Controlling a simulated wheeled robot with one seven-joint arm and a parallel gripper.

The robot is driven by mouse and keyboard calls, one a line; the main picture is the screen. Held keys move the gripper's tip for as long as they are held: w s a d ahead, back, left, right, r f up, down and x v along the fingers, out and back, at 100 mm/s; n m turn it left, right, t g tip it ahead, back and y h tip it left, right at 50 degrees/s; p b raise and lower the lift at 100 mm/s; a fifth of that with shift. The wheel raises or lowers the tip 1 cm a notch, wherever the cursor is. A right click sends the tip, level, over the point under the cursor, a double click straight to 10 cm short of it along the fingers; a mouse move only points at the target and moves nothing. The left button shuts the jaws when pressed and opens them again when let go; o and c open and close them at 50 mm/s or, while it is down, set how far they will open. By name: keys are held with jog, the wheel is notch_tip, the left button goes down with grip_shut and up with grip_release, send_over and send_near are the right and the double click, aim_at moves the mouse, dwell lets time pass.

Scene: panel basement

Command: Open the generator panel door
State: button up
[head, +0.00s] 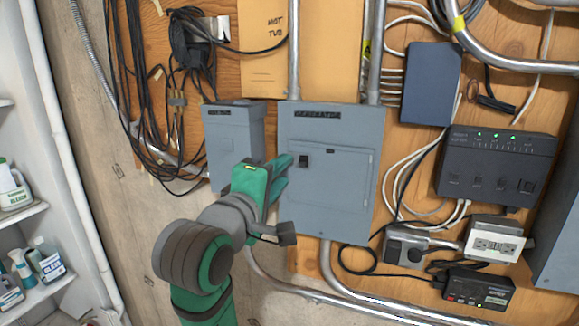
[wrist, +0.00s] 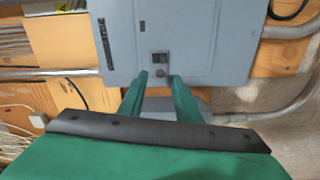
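The generator panel (head: 335,222) is a grey metal box labelled GENERATOR on the wooden board in the head view. Its inset door (head: 345,190) looks shut and flush. A small dark latch (head: 303,161) sits at the door's upper left. My green gripper (head: 287,165) is at the left of the panel, its fingertips close to the latch. In the wrist view my gripper (wrist: 159,76) is open and empty, with the latch (wrist: 160,64) just beyond the gap between the fingertips. I cannot tell whether the fingers touch the panel (wrist: 120,55).
A smaller grey box (head: 222,140) is left of the panel, partly behind my gripper. Conduits (head: 294,50) run above and below. A blue-grey box (head: 431,84), a black device (head: 497,165) and an outlet (head: 495,243) are at right. Shelves with bottles (head: 47,260) stand far left.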

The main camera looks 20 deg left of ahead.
jog(key=w, duration=0.4)
jog(key=shift+w+a, duration=0.1)
jog(key=shift+a, duration=0.1)
jog(key=shift+w, duration=0.1)
grip_shut()
